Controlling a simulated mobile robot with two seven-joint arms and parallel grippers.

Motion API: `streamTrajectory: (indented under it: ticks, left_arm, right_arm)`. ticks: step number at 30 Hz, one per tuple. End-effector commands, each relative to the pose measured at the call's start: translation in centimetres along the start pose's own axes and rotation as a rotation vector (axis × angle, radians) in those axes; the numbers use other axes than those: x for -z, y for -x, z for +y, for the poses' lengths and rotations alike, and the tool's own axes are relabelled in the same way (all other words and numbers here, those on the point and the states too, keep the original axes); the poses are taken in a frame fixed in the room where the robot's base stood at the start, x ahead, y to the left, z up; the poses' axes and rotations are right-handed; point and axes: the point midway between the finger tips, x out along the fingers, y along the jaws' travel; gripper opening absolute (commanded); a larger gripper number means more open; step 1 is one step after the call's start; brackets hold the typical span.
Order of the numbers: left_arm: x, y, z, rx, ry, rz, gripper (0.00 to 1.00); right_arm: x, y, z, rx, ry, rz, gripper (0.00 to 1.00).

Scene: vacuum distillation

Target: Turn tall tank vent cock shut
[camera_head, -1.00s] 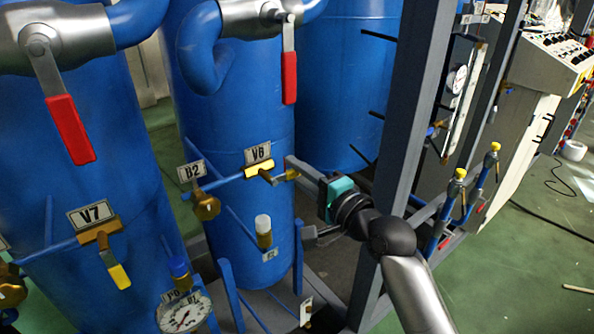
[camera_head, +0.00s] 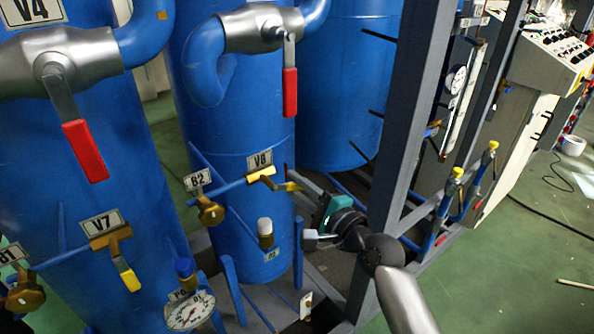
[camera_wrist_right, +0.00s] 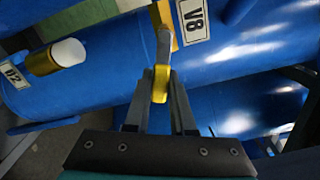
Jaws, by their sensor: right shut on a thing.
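The small vent cock under the V8 plate (camera_head: 260,160) sits on a thin blue pipe in front of the middle blue tank (camera_head: 235,115). Its yellow-tipped lever (camera_head: 289,186) points to the right, and the lever also shows in the right wrist view (camera_wrist_right: 161,84). My right gripper (camera_head: 297,184) reaches in from the right. In the right wrist view its two fingers (camera_wrist_right: 163,98) stand close on either side of the lever's yellow end, shut on it. The fingertips are partly hidden in the head view. My left gripper is not in view.
Left of the cock are the brass valve B2 (camera_head: 210,212) and the V7 valve, its yellow lever (camera_head: 130,279) hanging down. A white-capped fitting (camera_head: 265,233) stands below. Red-handled levers (camera_head: 290,92) hang above. A grey frame post (camera_head: 407,130) rises close to my right arm.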

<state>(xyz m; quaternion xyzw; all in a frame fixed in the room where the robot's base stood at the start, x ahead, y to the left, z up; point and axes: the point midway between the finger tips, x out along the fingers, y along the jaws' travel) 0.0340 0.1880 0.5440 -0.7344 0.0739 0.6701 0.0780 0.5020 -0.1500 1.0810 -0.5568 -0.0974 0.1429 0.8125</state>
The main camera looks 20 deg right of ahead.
Motion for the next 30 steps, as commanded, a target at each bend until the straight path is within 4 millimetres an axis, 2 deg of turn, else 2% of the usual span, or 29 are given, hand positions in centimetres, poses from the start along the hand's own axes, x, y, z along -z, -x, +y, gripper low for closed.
streamTrajectory:
  ticks: [1, 6, 30]
  left_arm:
    - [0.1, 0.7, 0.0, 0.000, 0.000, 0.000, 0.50]
    - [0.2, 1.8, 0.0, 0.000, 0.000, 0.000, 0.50]
    - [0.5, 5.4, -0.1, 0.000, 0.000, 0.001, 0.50]
  right_arm:
    - [-0.1, 0.0, 0.0, -0.002, -0.048, 0.002, 0.00]
    - [-0.2, 0.0, 1.0, -0.002, -0.211, 0.002, 0.00]
    - [-2.3, 0.0, 4.2, 0.000, -0.951, 0.001, 0.00]
